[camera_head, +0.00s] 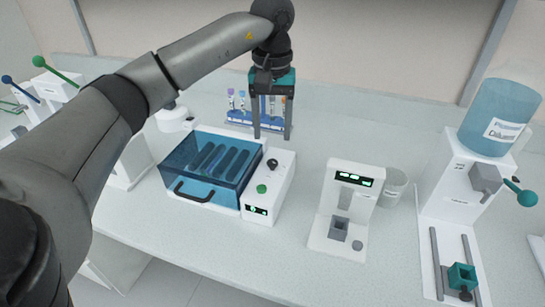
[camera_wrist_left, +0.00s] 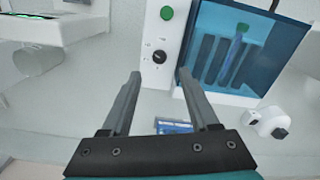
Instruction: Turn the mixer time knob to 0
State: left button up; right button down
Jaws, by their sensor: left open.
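The mixer (camera_head: 282,195) is a white box with a translucent blue lid (camera_head: 205,170) that is closed. Its right panel carries a black knob (camera_head: 272,165), a green button (camera_head: 261,189) and a small lit display (camera_head: 257,210) whose digits are too small to read. In the left wrist view the knob (camera_wrist_left: 159,57) has a white mark and small printed labels around it. My left gripper (camera_head: 272,138) points down just behind the knob. In the wrist view its two fingers (camera_wrist_left: 158,72) are apart, with the knob just beyond the gap between their tips. My right gripper is not in view.
A rack of tubes (camera_head: 240,118) stands behind the mixer, close to my left gripper. A white device with a green display (camera_head: 352,178) is to the right, with a grey beaker (camera_head: 393,184) beside it. A dispenser with a blue bottle (camera_head: 497,117) stands at far right. The table front is clear.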

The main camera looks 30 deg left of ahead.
aim_at(272, 161)
pick_arm(q)
notch_tip(272, 161, down, 7)
jog(key=shift+f+b, duration=0.2)
jog(key=shift+b, duration=0.1)
jog(key=shift+c, duration=0.4)
grip_shut()
